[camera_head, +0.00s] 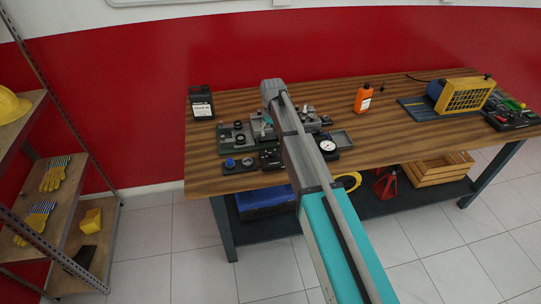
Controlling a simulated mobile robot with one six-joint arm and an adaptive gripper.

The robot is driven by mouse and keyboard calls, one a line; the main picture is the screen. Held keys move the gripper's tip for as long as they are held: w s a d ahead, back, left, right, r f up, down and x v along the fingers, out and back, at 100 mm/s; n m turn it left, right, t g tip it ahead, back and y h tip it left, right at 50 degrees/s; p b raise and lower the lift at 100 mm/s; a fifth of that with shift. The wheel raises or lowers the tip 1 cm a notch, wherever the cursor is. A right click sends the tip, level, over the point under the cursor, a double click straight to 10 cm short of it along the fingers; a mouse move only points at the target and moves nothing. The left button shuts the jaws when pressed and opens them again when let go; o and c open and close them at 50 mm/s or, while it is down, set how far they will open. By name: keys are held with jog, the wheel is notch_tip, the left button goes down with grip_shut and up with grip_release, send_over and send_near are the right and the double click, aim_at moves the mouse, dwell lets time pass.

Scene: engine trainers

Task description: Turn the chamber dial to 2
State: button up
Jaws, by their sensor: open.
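The engine trainer (234,144) is a small grey-green unit with black round knobs, near the front left of the wooden workbench. A small panel with a blue knob (229,162) sits at its front. Which knob is the chamber dial, and any numbers on it, are too small to tell. My arm reaches over the trainer and covers its middle. My gripper (267,122) is open, below the grey wrist at the arm's end, and mostly hidden. Whether it touches the trainer cannot be told.
A round white gauge (327,146) lies right of my arm. A yellow caged machine (466,95) and a tool tray (511,112) are at right. The bench (400,140) is clear between.

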aim_at(272, 153)
jog(key=shift+f+b, duration=5.35)
jog(key=shift+f, duration=0.3)
jog(key=c, duration=1.2)
jog(key=shift+o, duration=0.2)
jog(key=shift+a, duration=0.3)
jog(key=shift+d, duration=0.2)
